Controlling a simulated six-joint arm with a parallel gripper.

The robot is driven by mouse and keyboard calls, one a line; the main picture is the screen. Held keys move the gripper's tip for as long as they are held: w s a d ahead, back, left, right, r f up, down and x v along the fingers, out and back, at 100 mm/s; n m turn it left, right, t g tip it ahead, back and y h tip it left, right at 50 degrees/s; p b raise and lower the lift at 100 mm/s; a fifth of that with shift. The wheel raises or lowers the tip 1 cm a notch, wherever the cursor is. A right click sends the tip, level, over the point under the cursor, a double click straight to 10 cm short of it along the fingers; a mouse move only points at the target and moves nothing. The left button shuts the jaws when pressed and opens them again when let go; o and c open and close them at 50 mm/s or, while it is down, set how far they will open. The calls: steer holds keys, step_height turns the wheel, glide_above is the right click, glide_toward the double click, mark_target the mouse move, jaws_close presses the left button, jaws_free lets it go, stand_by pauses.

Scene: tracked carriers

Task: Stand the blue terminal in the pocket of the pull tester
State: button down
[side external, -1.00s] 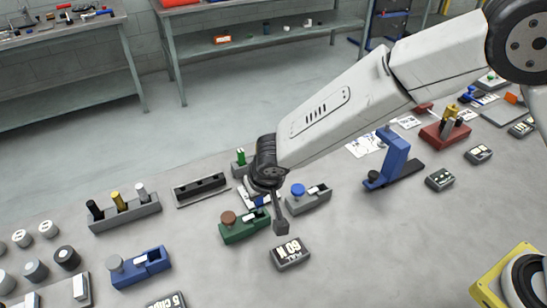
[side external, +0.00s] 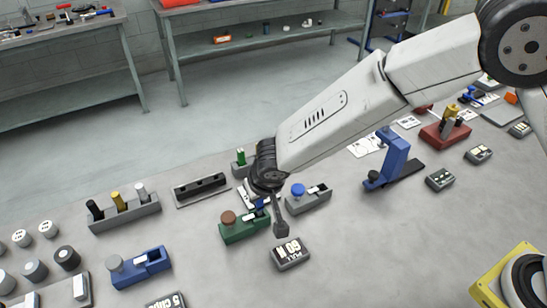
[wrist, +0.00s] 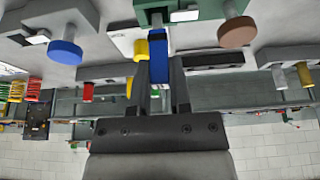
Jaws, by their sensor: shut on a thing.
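My gripper (wrist: 160,80) is shut on the blue terminal (wrist: 158,45), which stands out past the fingertips in the wrist view. The terminal's far end overlaps the edge of the green block (wrist: 190,10); I cannot tell whether they touch. That green block, with a brown knob (wrist: 237,32) and a pale slotted part, also shows in the side view (side external: 240,232), just below my wrist. I cannot tell for certain which block is the pull tester.
A grey block with a blue knob (side external: 298,190) stands close on the right. A "60 N" tag (side external: 290,254) lies in front. A blue block (side external: 141,268) and a rack of pegs (side external: 125,215) stand left. The bench right of the tag is clear.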

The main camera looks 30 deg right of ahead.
steer(key=shift+f, duration=0.85)
stand_by(1.0)
jaws_free()
stand_by(0.5)
steer(key=shift+r, duration=0.1)
stand_by(0.4)
steer(key=shift+r, duration=3.45)
